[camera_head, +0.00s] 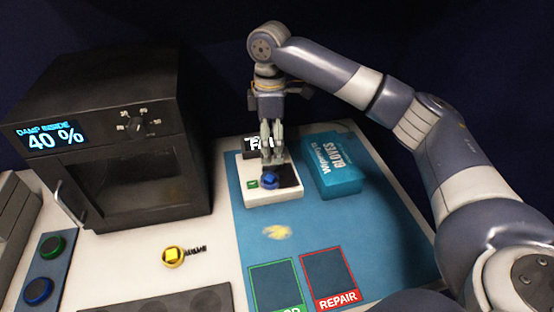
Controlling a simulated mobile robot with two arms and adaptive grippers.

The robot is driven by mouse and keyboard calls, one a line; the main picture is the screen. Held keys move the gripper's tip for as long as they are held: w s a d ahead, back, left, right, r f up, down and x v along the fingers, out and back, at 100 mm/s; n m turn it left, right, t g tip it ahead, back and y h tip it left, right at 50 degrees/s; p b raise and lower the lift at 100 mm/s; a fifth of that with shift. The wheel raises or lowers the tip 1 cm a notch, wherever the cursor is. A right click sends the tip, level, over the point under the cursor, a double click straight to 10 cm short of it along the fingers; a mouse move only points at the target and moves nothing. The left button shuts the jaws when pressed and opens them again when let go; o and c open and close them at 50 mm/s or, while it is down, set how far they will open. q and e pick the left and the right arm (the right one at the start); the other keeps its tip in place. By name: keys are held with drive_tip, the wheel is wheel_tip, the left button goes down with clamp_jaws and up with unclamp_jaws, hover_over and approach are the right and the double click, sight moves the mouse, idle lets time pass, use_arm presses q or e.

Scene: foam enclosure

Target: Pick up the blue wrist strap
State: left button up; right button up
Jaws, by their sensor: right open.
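A blue piece (270,181), which looks like the blue wrist strap, sits on a white tester box (272,195) on the blue mat. A dark area lies beside it on the box; I cannot tell whether this is its cord. My right gripper (271,160) points down just above and behind the blue piece. Its fingers are open but close together, partly hiding the top of the box. I cannot tell whether they touch the piece. My left gripper is not in view.
A blue gloves box (332,166) stands close right of the tester. A black cabinet (130,150) reading 40 % stands left. Green-framed (277,287) and red REPAIR (331,280) areas lie in front. A tray (44,270) with green and blue round pieces is far left.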

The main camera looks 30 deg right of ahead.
hover_over(271, 174)
drive_tip(key=f, duration=0.3)
drive_tip(key=f+p, duration=0.1)
drive_tip(key=shift+s+f, duration=0.2)
drive_tip(key=shift+s, duration=0.05)
drive_tip(key=f+p, duration=0.1)
drive_tip(key=f, duration=0.4)
drive_tip(key=shift+w+f+p, duration=0.2)
drive_tip(key=shift+f+p, duration=0.1)
drive_tip(key=shift+p, duration=0.05)
drive_tip(key=shift+f, duration=0.3)
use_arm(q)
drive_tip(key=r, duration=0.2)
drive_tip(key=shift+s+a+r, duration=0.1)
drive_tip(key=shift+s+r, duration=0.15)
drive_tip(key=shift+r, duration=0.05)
use_arm(e)
drive_tip(key=c, duration=1.6)
drive_tip(key=shift+r, duration=0.1)
